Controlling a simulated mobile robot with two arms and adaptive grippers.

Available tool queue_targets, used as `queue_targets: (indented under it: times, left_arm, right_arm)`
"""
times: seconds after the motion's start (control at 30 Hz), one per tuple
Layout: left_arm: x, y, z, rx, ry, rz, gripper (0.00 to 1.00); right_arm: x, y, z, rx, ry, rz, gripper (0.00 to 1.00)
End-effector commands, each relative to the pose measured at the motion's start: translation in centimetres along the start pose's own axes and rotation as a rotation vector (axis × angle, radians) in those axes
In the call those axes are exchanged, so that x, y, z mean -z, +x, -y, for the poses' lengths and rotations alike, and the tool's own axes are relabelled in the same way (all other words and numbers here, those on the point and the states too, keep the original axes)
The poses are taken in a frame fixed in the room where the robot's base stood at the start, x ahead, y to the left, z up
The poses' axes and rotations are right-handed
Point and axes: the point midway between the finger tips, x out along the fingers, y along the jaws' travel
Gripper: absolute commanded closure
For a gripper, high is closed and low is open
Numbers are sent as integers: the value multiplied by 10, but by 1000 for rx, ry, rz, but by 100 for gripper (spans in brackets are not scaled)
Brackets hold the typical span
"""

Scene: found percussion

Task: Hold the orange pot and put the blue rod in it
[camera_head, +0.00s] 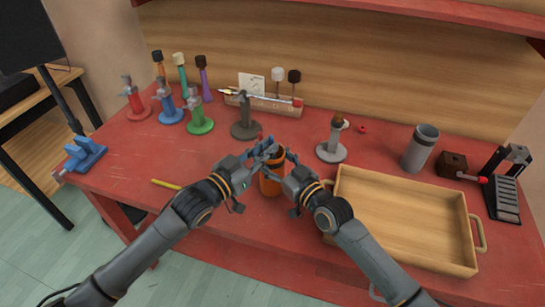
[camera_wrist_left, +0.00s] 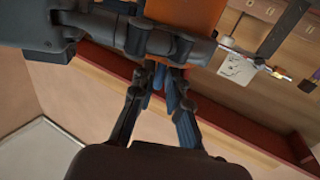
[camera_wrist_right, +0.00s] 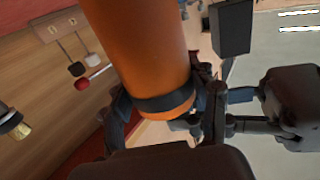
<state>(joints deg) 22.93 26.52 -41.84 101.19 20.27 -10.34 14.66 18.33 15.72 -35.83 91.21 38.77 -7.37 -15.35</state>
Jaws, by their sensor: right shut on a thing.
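The orange pot (camera_head: 271,181) is upright at the front middle of the red table. It also shows large in the right wrist view (camera_wrist_right: 145,45). My right gripper (camera_head: 287,168) is shut on it, with its fingers around the pot near one end (camera_wrist_right: 165,103). My left gripper (camera_head: 264,150) is just above the pot's mouth, its fingertips close together. In the left wrist view, narrow blue pieces (camera_wrist_left: 171,92) show between those fingers, against the pot (camera_wrist_left: 188,14). I cannot tell whether they are the blue rod or finger parts. The pot's inside is hidden.
A wooden tray (camera_head: 410,215) lies right of my right gripper. A yellow rod (camera_head: 166,184) lies on the table at left. Red, blue and green stands (camera_head: 199,125) are behind it. A grey stand (camera_head: 331,151) and a grey cup (camera_head: 420,150) are at right.

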Motion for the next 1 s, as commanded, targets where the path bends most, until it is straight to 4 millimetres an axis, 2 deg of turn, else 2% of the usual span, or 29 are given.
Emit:
queue_targets:
  times: [0.03, 0.1, 0.17, 0.6, 0.77, 1.0]
  left_arm:
    - [0, 0, 0, 0, 0, 0, 83]
    - [0, 0, 0, 0, 0, 0, 69]
    - [0, 0, 0, 0, 0, 0, 58]
    - [-1, -5, 1, 2, 1, 3, 58]
    - [-2, -28, 1, 2, 1, 5, 58]
    - [-2, -81, 0, 1, 1, 5, 58]
  right_arm:
    - [-1, 0, 0, 0, 0, 2, 78]
    - [-1, 0, 0, 0, 0, 2, 78]
    - [-1, 0, 0, 0, 0, 2, 78]
    - [-1, 0, 0, 0, 0, 2, 78]
    - [-1, 0, 0, 0, 0, 2, 78]
    - [-1, 0, 0, 0, 0, 2, 78]
